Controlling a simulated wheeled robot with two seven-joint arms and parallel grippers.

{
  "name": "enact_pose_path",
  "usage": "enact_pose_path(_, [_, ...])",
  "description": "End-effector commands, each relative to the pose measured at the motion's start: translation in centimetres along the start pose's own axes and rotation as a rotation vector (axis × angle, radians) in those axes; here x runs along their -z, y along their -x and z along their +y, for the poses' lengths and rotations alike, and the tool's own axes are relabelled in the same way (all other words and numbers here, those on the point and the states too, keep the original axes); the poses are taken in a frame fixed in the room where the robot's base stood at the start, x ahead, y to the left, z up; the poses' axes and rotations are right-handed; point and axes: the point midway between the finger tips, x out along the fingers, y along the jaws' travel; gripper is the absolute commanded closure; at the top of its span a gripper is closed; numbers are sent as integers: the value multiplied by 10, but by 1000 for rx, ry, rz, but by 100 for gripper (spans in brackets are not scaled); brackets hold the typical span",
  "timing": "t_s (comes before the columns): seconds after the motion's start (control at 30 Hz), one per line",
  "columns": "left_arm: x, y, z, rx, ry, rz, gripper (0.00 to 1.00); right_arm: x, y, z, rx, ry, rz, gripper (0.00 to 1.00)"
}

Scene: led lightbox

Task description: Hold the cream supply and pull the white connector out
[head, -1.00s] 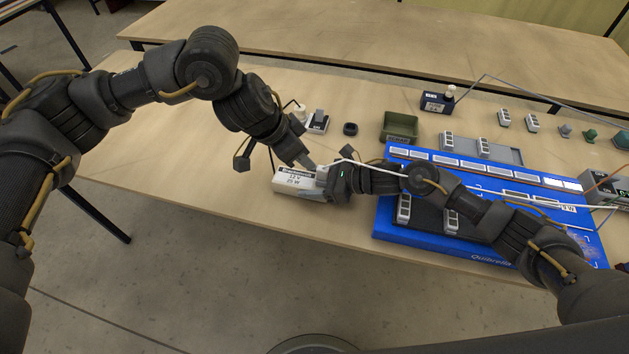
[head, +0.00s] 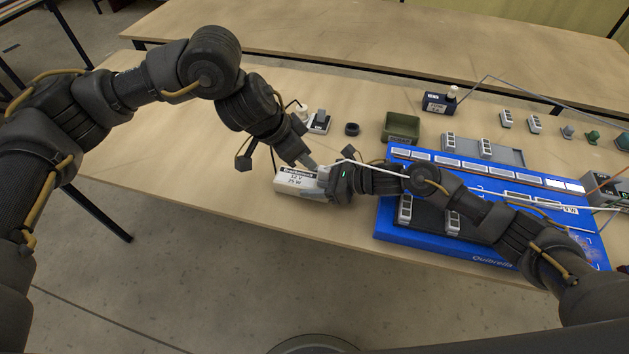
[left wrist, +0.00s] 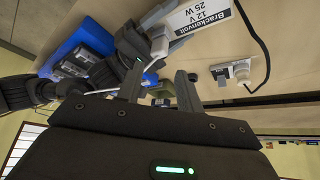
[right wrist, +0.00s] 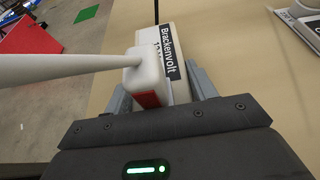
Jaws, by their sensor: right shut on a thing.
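The cream supply (head: 300,186), labelled Brackenvolt 12 V 25 W, is at the table's front edge, left of the blue board. It also shows in the left wrist view (left wrist: 200,18) and the right wrist view (right wrist: 176,62). My right gripper (right wrist: 163,92) has a finger on each side of the supply's connector end and is shut on it. The white connector (right wrist: 145,72) sits against that end, with a white cable running left in the right wrist view. My left gripper (left wrist: 160,82) is open and empty, its fingers apart, close above the connector (left wrist: 158,42), not around it.
A blue board (head: 430,238) with a dark tray lies to the right. A green bin (head: 401,127), a dark ring (head: 352,129) and a grey-white switch (head: 320,122) stand behind. The table's left part is clear.

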Motion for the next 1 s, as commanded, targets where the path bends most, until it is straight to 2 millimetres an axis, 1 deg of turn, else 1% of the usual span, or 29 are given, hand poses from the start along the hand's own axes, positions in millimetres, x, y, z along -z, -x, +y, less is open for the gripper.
enact_pose_path(0.43, [0,0,0,0,0,0,64,0,0,0,0,0,1,71])
enact_pose_path(0.5, [1,1,0,2,-1,1,62,0,0,0,1,0,1,71])
enact_pose_path(0.57, [5,4,-1,8,-9,6,62,0,0,0,1,0,1,71])
enact_pose_path(0.63, [15,7,1,27,-42,0,62,0,0,0,1,0,1,71])
enact_pose_path(0.7, [22,-1,-4,58,-61,-43,62,0,0,0,1,0,1,71])
enact_pose_path(0.77, [26,-10,-7,54,-103,-97,62,0,0,0,0,0,1,71])
enact_pose_path(0.9, [28,-31,-19,-29,-307,-220,62,0,0,0,0,0,0,71])
enact_pose_path(1.0, [27,-39,-25,-113,-446,-251,62,0,0,0,1,0,1,71])
